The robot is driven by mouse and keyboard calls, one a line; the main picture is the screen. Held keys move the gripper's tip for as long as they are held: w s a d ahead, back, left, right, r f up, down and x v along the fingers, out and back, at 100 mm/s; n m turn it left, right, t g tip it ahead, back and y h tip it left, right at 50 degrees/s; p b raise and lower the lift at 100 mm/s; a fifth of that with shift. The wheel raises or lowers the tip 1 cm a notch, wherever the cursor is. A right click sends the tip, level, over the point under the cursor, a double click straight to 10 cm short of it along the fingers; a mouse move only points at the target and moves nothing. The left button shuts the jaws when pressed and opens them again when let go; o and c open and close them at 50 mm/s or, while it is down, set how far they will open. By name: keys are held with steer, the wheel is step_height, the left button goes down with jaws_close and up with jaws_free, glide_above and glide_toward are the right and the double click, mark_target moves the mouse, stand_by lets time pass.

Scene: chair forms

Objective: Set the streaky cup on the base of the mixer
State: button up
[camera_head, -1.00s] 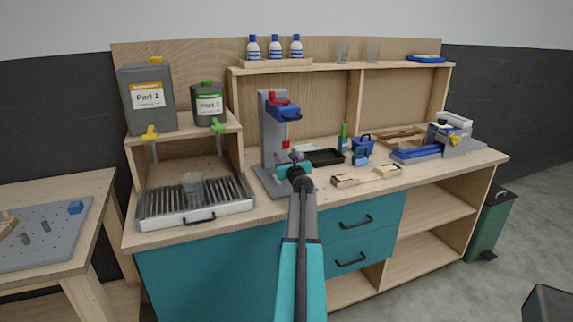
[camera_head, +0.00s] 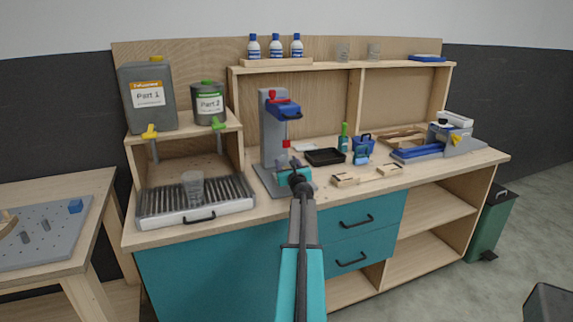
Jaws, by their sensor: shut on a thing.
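The mixer (camera_head: 270,135) is a grey stand with a blue head, a red clamp and a thin stirrer hanging down. Its flat grey base (camera_head: 266,184) rests on the bench. My gripper (camera_head: 287,166) is shut at the right side of the base, below the head. A small greyish thing shows at its tips, mostly hidden by the jaws; it appears to be the streaky cup, but its streaks cannot be made out. Whether it touches the base cannot be told. Another clear cup (camera_head: 193,187) stands on the slatted drip tray at the left.
The drip tray (camera_head: 200,216) lies left of the mixer, under two dispensers (camera_head: 148,95) (camera_head: 209,103). A black tray (camera_head: 324,156), a blue container (camera_head: 362,146) and wooden pieces (camera_head: 345,179) lie to the right.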

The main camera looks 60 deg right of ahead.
steer(key=shift+f, duration=0.1)
steer(key=o, duration=0.8)
steer(key=shift+r, duration=0.2)
steer(key=shift+b+v, duration=0.65)
steer(key=shift+v, duration=5.4)
